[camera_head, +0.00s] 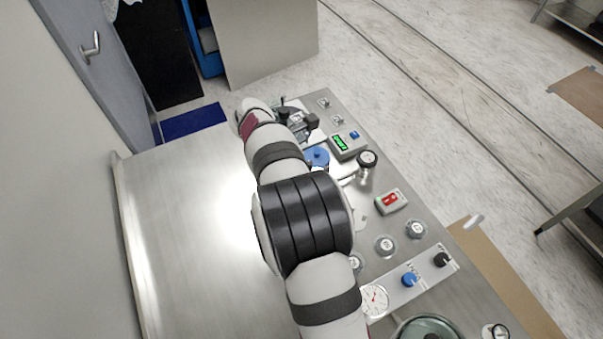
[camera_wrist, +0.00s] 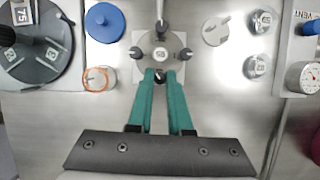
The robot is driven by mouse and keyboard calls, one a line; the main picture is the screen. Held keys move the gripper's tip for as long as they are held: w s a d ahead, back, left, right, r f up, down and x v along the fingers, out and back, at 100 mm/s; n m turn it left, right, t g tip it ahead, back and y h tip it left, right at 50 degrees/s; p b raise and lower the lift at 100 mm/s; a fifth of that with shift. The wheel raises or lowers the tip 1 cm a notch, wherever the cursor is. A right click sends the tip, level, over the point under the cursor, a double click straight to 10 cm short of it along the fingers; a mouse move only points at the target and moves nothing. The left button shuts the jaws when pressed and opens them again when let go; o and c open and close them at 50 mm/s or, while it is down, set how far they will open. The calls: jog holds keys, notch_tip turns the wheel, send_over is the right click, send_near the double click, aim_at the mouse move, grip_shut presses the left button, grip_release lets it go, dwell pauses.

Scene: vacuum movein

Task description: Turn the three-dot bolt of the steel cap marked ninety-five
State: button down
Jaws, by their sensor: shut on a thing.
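The steel cap (camera_wrist: 160,45) is a round grey disc on a pale square plate in the upper middle of the wrist view. Its small number label is hard to read surely. Dark bolts stand around its rim: a left bolt (camera_wrist: 136,53), a right bolt (camera_wrist: 185,54) and a near bolt (camera_wrist: 160,76). The dots on them are too small to tell. My gripper (camera_wrist: 161,77) has two teal fingers, closed in on the near bolt at the cap's lower edge. In the head view my arm hides the gripper and the cap.
A large dark lid (camera_wrist: 50,70) marked 75, a blue round cap (camera_wrist: 105,22) and an orange-ringed part (camera_wrist: 98,78) stand left of the cap. Numbered steel knobs (camera_wrist: 257,65) and a gauge (camera_wrist: 303,77) lie right. The bench's left side (camera_head: 190,220) is bare.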

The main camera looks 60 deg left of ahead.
jog(key=shift+a+m+g+h, duration=0.15)
jog(key=shift+m+h, duration=0.4)
jog(key=shift+m, duration=0.9)
jog(key=shift+m+g+h, duration=0.15)
jog(key=shift+m+h, duration=0.4)
jog(key=shift+m, duration=0.9)
jog(key=c, duration=0.8)
grip_release()
jog(key=shift+c, duration=0.2)
jog(key=shift+r, duration=0.1)
